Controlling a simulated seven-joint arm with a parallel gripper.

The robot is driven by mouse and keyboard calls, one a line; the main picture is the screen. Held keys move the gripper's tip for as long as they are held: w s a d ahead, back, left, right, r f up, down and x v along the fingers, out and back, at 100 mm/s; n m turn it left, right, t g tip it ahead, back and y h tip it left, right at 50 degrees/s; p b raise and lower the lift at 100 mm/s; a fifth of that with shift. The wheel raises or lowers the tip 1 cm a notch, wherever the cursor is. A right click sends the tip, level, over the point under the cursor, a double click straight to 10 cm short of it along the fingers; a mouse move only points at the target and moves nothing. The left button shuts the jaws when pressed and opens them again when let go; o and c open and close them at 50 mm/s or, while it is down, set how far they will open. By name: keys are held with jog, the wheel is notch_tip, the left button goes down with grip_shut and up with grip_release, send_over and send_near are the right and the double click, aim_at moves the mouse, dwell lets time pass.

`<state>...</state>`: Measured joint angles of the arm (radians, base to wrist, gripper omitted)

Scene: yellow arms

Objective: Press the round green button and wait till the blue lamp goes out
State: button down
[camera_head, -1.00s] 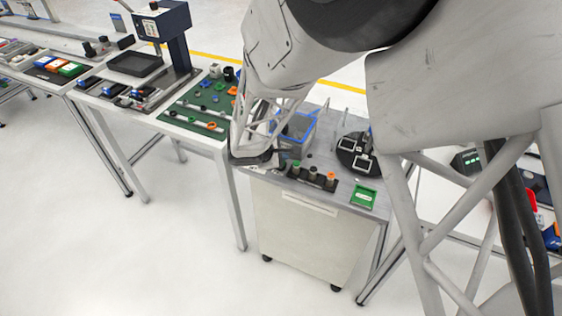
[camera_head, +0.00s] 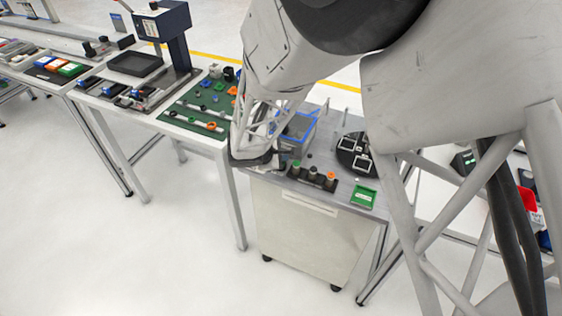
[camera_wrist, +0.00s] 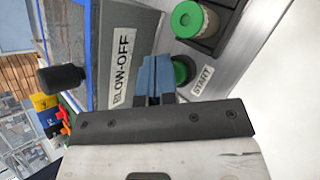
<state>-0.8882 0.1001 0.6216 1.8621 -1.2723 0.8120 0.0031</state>
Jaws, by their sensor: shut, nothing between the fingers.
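The round green button (camera_wrist: 183,68) shows in the wrist view beside a white START label (camera_wrist: 201,81). My gripper (camera_wrist: 156,70) is shut and empty. Its blue fingers are right next to the button on its left and cover part of it; I cannot tell whether they touch it. In the head view my gripper's fingertips and the button are hidden behind the wrist. I cannot make out a blue lamp in either view.
A grey blue-edged box (camera_head: 290,143) labelled BLOW-OFF (camera_wrist: 122,62) stands close to the fingers. A dark knob (camera_wrist: 62,79) sticks out at left.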

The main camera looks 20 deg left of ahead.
jog(key=shift+f, duration=0.15)
dwell(0.4)
jog(key=shift+r, duration=0.95)
jog(key=shift+r, duration=0.1)
jog(key=shift+r, duration=2.35)
